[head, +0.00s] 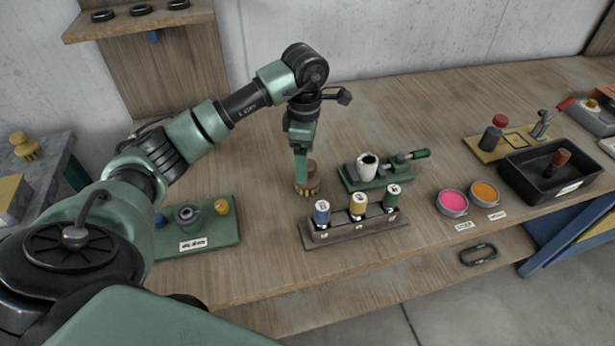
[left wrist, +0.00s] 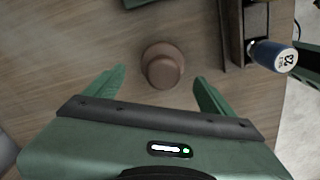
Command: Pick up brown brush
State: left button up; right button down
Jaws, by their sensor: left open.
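The brown brush (head: 310,188) stands upright on the wooden workbench, with a round brown top and lighter bristles at its base. In the left wrist view the brush (left wrist: 162,66) shows from above as a round brown knob. My left gripper (head: 301,178) points straight down at the brush and hides part of it. In the left wrist view the open fingers of my left gripper (left wrist: 159,76) lie on either side of the knob, with gaps between. I cannot tell how far down the fingers reach. My right gripper is not in view.
A rack (head: 355,232) with blue, yellow and green spools stands just in front and right. A green tray (head: 375,182) with a white cup is close right of the brush. Another green tray (head: 222,236) lies left. A black bin (head: 515,180) is far right.

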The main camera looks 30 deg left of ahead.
pick_arm(q)
jog(key=f, duration=0.2)
jog(key=f+p, duration=0.1)
jog(key=f, duration=0.1)
jog(key=shift+s+d+p, duration=0.1)
jog(key=shift+d+p, duration=0.1)
jog(key=shift+p, duration=0.1)
jog(key=shift+f, duration=0.5)
jog(key=c, duration=1.5)
jog(key=shift+r, duration=0.15)
jog(key=shift+r, duration=0.65)
notch_tip(320, 180, up, 8)
jog(key=shift+r+b, duration=0.1)
jog(key=shift+b, duration=1.05)
notch_tip(320, 180, up, 10)
jog(key=shift+r+p, duration=0.1)
jog(key=shift+p, duration=0.5)
